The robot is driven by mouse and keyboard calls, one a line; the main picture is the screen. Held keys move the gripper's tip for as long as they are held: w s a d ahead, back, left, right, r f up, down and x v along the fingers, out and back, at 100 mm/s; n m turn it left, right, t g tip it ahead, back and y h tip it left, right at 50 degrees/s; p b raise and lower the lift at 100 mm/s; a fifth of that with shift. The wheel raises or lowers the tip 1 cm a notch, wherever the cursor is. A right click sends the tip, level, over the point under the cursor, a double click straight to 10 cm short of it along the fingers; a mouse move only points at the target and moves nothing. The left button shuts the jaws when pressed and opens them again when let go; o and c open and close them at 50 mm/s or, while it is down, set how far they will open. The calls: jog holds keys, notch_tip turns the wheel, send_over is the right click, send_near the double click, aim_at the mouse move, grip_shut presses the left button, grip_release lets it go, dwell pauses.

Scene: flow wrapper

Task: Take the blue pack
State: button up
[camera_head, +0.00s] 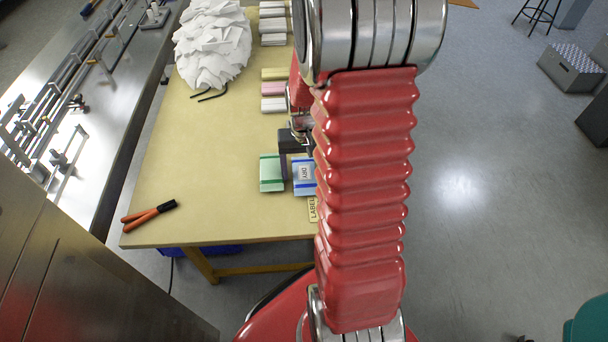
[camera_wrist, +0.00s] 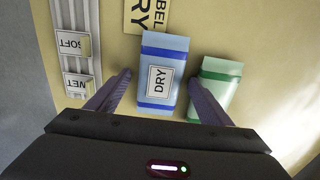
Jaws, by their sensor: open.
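The blue pack (camera_wrist: 164,50) has darker blue bands and a white label reading DRY, and lies on the tan table in the wrist view. In the head view the blue pack (camera_head: 301,187) is partly covered by my red arm. My gripper (camera_wrist: 158,82) is open, with one finger to the left of the pack and the other to its right, at the near end. I cannot tell whether the fingers touch it. In the head view my gripper (camera_head: 296,152) is mostly hidden at the pack's far side.
A green pack (camera_wrist: 215,85) lies close on the right, beside the right finger. A grey rail with SOFT and WET labels (camera_wrist: 75,42) runs on the left. A yellow label plate (camera_wrist: 146,15) lies beyond. Orange-handled pliers (camera_head: 150,214) and a white heap (camera_head: 212,42) are on the table.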

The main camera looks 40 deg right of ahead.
jog(key=shift+c, duration=0.3)
jog(key=c, duration=1)
jog(key=shift+c, duration=0.2)
notch_tip(320, 180, up, 10)
dwell(0.4)
